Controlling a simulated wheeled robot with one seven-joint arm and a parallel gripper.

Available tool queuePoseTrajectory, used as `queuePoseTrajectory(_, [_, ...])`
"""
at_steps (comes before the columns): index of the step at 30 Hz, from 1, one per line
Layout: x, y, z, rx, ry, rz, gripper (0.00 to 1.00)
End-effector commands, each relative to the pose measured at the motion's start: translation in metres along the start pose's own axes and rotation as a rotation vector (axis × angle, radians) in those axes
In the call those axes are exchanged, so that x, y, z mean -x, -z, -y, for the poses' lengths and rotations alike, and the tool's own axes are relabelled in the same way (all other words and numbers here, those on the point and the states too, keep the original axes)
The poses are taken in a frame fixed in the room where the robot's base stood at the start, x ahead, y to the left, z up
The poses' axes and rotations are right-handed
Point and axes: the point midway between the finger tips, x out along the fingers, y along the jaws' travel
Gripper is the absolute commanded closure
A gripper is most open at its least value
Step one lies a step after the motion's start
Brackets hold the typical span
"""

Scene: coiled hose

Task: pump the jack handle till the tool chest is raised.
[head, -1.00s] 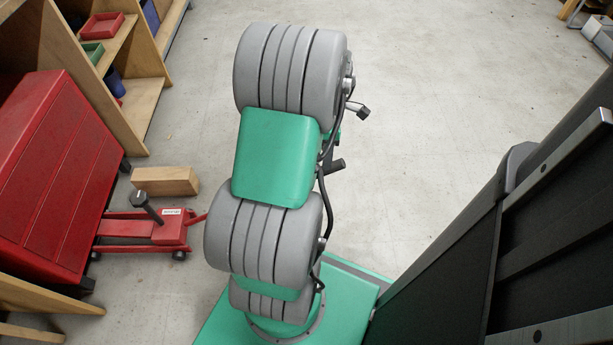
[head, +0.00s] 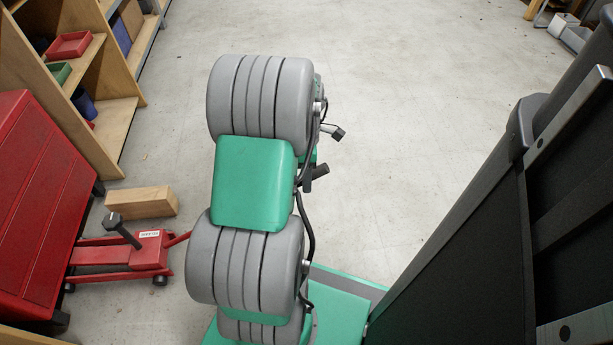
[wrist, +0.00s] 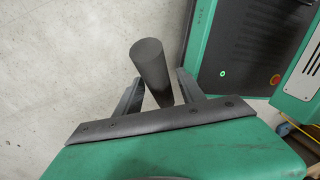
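The red tool chest (head: 45,190) stands at the left edge of the head view, partly cut off. The red floor jack (head: 125,254) lies low on the floor beside it, its front end reaching to the chest's side. A short dark post with a knob (head: 118,225) sticks up from it. The jack's red handle bar (head: 178,240) runs right and passes behind my arm; a dark grip (head: 320,170) shows beyond the arm. In the wrist view the dark cylindrical grip (wrist: 152,72) lies between the fingers of my gripper (wrist: 157,88), which are open, with gaps showing.
A wooden block (head: 143,203) lies on the floor behind the jack. Wooden shelves (head: 110,120) with trays stand at the back left. A dark panelled structure (head: 480,240) fills the right side. The floor (head: 420,110) beyond my arm is clear.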

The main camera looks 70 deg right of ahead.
Motion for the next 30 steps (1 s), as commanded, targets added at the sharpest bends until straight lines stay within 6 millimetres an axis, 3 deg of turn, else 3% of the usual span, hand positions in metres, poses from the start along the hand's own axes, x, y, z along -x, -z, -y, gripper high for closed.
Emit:
queuePoseTrajectory(16, [-0.0001, 0.0, 0.0004, 0.0, 0.001, 0.0, 1.0])
queuePoseTrajectory(30, [-0.0004, 0.0, 0.0011, -0.001, 0.004, 0.0, 1.0])
